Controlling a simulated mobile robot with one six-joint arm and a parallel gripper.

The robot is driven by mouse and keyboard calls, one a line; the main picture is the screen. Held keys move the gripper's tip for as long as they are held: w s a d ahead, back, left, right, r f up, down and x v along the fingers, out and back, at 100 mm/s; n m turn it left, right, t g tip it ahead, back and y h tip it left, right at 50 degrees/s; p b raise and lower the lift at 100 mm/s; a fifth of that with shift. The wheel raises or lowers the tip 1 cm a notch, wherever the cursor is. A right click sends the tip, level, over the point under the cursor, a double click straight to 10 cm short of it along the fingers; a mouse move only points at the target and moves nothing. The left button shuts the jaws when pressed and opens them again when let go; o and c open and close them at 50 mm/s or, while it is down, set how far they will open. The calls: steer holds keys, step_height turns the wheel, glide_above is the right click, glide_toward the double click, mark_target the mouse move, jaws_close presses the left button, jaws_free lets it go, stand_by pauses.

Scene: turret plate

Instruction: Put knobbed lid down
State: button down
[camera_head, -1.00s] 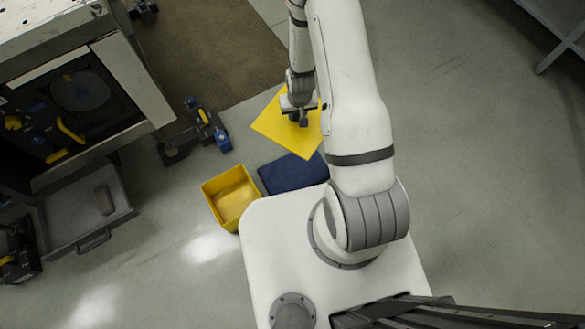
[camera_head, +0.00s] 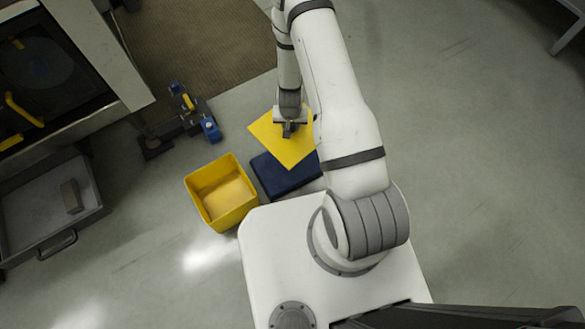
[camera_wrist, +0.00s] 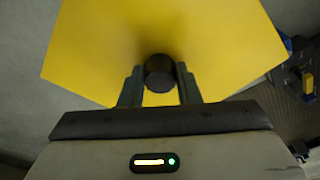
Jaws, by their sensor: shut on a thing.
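The knobbed lid (camera_head: 292,150) is a flat yellow square plate with a dark round knob. It also fills much of the wrist view (camera_wrist: 215,45), with its knob (camera_wrist: 159,73) between the two fingers. My gripper (camera_head: 288,128) is shut on the knob, and the lid hangs from it. In the head view the lid overlaps part of a dark blue flat pad (camera_head: 285,177) on the floor. I cannot tell how high the lid is above the floor.
An open, empty-looking yellow bin (camera_head: 222,195) stands left of the pad, beside my base. A dark fixture with blue and yellow parts (camera_head: 185,122) lies farther left. A machine with an open grey drawer (camera_head: 45,205) is at far left. Grey floor on the right is clear.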

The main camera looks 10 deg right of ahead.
steer(key=f+b, duration=0.5)
steer(key=f, duration=0.4)
steer(key=f+m+b, duration=0.1)
steer(key=f+b, duration=0.5)
steer(key=f, duration=0.3)
steer(key=w+f+m+b, duration=0.1)
steer(key=f+b, duration=0.4)
steer(key=f, duration=0.4)
steer(key=shift+f+b, duration=0.3)
steer(key=shift+r, duration=0.15)
steer(key=c, duration=1.5)
jaws_free()
steer(key=shift+f, duration=0.2)
steer(key=o, duration=0.4)
steer(key=shift+o, duration=0.2)
steer(key=shift+r, duration=0.1)
